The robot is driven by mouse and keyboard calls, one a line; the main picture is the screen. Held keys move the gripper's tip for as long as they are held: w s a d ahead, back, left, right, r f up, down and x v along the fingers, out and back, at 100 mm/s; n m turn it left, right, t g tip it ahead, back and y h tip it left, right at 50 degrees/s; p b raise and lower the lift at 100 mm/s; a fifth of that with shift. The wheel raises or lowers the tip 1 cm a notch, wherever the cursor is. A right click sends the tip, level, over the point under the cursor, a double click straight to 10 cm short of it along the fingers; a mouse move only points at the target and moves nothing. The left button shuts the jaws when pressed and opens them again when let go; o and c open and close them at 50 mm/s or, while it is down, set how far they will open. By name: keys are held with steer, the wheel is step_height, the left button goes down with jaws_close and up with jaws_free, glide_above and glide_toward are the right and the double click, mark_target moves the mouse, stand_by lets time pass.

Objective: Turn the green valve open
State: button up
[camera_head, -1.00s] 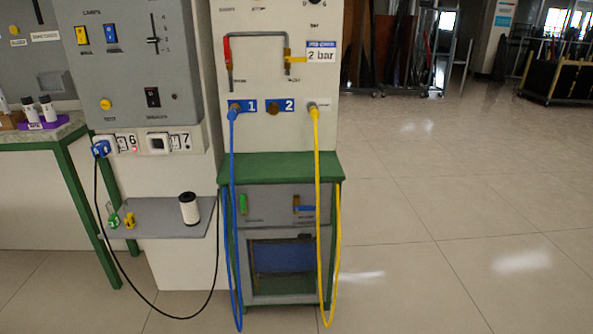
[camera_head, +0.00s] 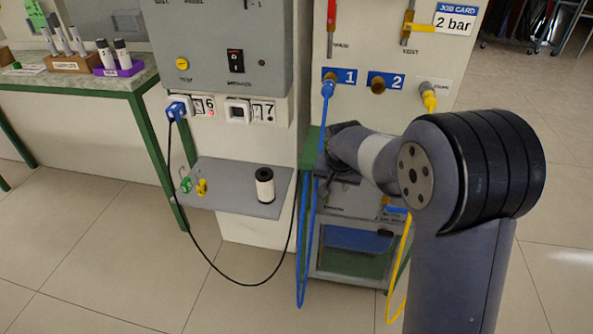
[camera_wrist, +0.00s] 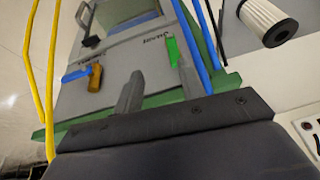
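The green valve handle (camera_wrist: 172,52) shows in the wrist view on the grey panel (camera_wrist: 138,58), just beyond my gripper's right finger. It runs roughly along the line of the blue hose beside it. An orange-brown valve with a blue handle (camera_wrist: 76,75) is on the same panel, further left. My gripper (camera_wrist: 160,88) is open and empty, its two grey fingers apart and pointing at the panel. I see no clear contact with the green handle. In the head view my arm covers the green valve and the fingertips.
Blue hose (camera_head: 308,220) and yellow hose (camera_head: 402,265) hang at either side of the cabinet. A shelf (camera_head: 225,178) with a white cylinder (camera_head: 265,185) juts out to the left. A black cable loops below it. The floor in front is clear.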

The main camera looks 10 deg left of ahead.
steer(key=w+a+b+x, duration=0.1)
steer(key=x, duration=0.9)
steer(key=shift+w+a, duration=0.45)
jaws_close()
